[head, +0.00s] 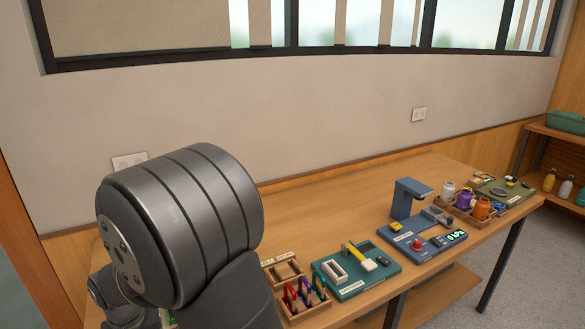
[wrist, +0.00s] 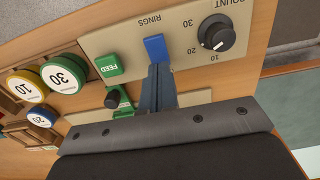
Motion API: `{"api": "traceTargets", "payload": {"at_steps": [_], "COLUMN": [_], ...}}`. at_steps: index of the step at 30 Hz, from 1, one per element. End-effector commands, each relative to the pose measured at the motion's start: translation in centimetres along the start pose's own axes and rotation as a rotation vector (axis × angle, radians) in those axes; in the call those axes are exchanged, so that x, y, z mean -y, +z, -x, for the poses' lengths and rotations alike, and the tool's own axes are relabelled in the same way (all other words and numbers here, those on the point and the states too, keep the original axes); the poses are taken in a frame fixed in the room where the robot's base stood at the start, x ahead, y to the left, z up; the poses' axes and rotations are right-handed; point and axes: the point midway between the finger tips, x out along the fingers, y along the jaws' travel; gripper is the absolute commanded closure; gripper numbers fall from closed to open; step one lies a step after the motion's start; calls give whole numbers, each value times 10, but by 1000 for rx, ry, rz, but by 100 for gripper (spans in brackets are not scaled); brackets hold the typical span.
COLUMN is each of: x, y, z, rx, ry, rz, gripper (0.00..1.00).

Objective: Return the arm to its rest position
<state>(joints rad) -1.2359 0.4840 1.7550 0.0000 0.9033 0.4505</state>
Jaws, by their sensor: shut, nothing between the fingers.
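My arm (head: 180,225) fills the left of the head view, bent over the near left of the workbench (head: 340,215). My gripper is out of sight there. In the wrist view my gripper (wrist: 156,76) points down over a beige panel (wrist: 185,45), its dark fingers together with nothing held. A blue block (wrist: 155,48) shows right by the fingertips; I cannot tell whether they touch it. The panel has a green FEED button (wrist: 109,65), a black COUNT knob (wrist: 216,33) and the word RINGS.
Round numbered yellow, green and blue caps (wrist: 64,74) lie left of the panel. In the head view, a rack of coloured tools (head: 305,296), a green tray (head: 355,270), a blue stand with a display (head: 422,240) and a spool crate (head: 470,208) line the bench. A wall stands behind.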

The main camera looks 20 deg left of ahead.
Motion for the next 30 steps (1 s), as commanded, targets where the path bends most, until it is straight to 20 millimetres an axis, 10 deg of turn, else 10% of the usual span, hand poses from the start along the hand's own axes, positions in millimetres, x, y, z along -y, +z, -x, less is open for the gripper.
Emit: {"api": "traceTargets", "payload": {"at_steps": [2, 30], "x": [0, 4], "y": [1, 30], "z": [-18, 161], "rx": [4, -99], "ry": [2, 0], "rz": [0, 7], "gripper": [100, 100]}}
